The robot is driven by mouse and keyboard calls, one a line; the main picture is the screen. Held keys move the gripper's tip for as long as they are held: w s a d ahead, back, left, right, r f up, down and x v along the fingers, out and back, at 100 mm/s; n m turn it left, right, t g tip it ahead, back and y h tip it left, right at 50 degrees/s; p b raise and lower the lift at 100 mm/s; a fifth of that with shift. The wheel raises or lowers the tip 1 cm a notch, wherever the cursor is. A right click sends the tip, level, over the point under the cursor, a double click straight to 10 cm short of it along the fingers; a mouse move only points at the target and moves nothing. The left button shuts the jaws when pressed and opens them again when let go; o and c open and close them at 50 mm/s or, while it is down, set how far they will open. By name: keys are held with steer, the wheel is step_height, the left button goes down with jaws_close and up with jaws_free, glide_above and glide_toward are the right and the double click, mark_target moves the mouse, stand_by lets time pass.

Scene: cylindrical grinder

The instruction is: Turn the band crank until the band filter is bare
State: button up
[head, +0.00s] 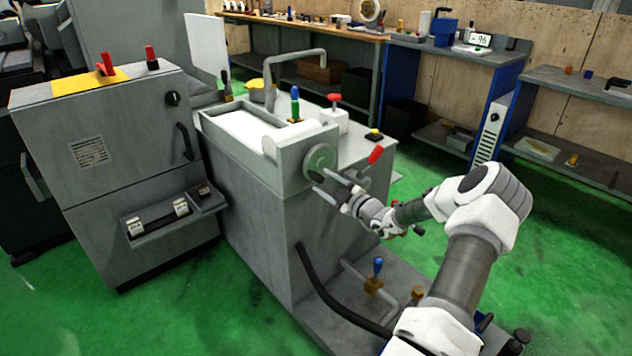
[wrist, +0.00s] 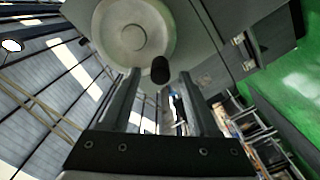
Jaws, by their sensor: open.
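The band crank (head: 320,160) is a round grey disc on the end face of the grey filter unit. Its dark handle knob (head: 317,179) sticks out low on the disc. In the wrist view the disc (wrist: 133,30) fills the upper middle, and the dark knob (wrist: 160,70) shows between the fingertips. My gripper (head: 325,186) is open, its two fingers pointing at the crank. In the wrist view the fingers (wrist: 159,80) stand on either side of the knob with gaps. The band filter (head: 240,130) shows as a white surface in the open top of the unit.
A red-handled lever (head: 375,156) is close to the right of my gripper. Blue-handled (head: 378,266) and brass valves sit low by the unit's base. A bent grey pipe (head: 290,57) rises behind the tank. Green floor (head: 560,270) is free at the right.

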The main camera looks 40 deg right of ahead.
mark_target(324, 165)
steer(key=shift+w+a+b, duration=0.15)
steer(key=shift+w+b, duration=0.25)
steer(key=shift+w, duration=1.8)
steer(key=shift+c, duration=0.3)
jaws_close()
